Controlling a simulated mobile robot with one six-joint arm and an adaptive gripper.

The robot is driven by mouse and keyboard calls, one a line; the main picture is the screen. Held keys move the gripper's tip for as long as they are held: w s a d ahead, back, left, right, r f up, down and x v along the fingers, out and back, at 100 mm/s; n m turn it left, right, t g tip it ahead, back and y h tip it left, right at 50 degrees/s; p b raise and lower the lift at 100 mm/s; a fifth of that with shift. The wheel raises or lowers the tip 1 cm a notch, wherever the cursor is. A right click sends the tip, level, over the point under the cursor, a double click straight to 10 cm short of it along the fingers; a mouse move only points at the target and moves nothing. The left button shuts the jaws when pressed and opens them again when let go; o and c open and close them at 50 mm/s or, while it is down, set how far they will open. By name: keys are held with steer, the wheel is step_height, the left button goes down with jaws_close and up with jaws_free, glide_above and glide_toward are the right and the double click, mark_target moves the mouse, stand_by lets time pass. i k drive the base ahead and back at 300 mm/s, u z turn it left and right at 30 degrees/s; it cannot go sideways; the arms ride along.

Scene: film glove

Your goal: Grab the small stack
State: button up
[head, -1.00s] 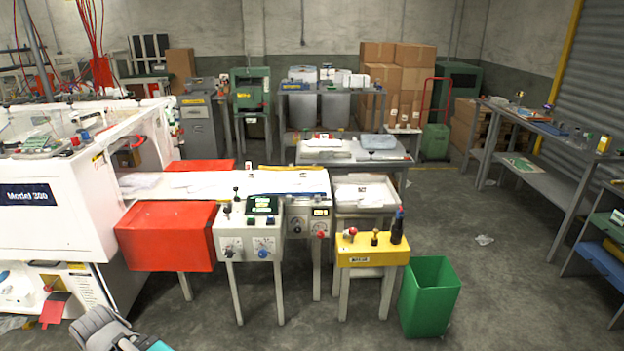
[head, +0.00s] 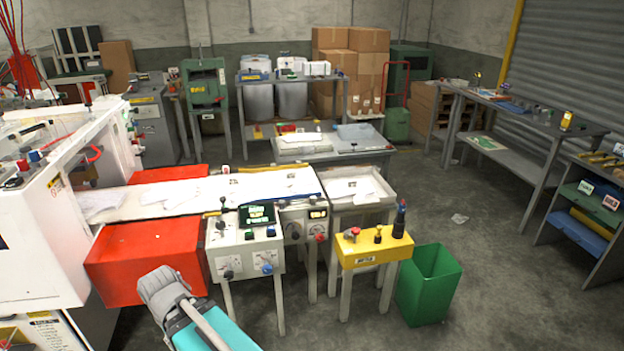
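Several pale, flat stacks could be the small stack, and I cannot tell which one is meant. One whitish pile (head: 352,188) lies in the open tray right of the white conveyor table. Thin white sheets (head: 102,203) lie at the left end of the conveyor table (head: 200,194). A flat whitish stack (head: 301,143) lies on the grey table behind. Only a grey and teal part of my own arm shows at the bottom left. My gripper's fingers do not show, and nothing is seen held.
A control stand (head: 245,250), a yellow button box (head: 372,250) and a green bin (head: 428,288) stand in front. Red panels (head: 148,258) flank the conveyor. A white machine (head: 40,235) is at left. Grey shelving (head: 530,130) lines the right wall. Grey floor is open at right.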

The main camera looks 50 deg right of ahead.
mark_target(295, 181)
steer(key=z, duration=0.55)
steer(key=i, duration=0.9)
steer(key=z, duration=0.55)
steer(key=k, duration=0.95)
steer(key=z, duration=0.1)
steer(key=i, duration=0.55)
steer(key=z, duration=0.05)
